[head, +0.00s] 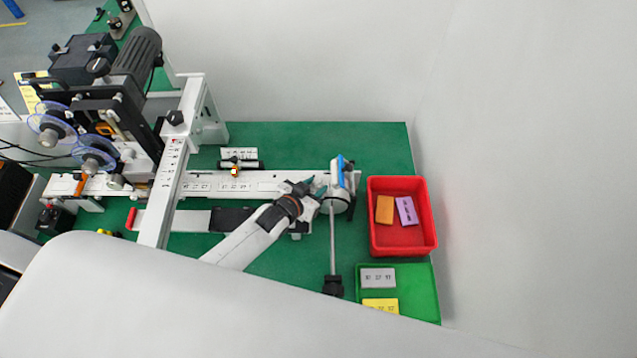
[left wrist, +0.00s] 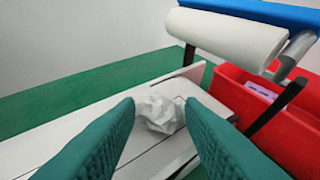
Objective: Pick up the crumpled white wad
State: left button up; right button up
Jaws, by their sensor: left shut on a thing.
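The crumpled white wad (left wrist: 160,110) sits between the tips of my left gripper's two green fingers in the left wrist view. Both fingertips press against its sides, so the gripper is shut on it. The wad is just over the white conveyor bed (left wrist: 150,150); I cannot tell whether it still touches the bed. In the head view my left gripper (head: 317,190) is at the right end of the conveyor, beside the white roller. The wad cannot be made out there. My right gripper is not in view.
A white roller with a blue top (left wrist: 225,35) stands close ahead. To the right are a red crate (head: 402,240) with an orange and a purple block, and a green tray (head: 420,290) with a grey and a yellow block. A coder machine (head: 120,90) stands at left.

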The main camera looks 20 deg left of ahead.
pick_arm(q)
jog(key=shift+r, duration=0.15)
notch_tip(320, 180, up, 10)
jog(key=b, duration=0.2)
dwell(0.5)
dwell(0.9)
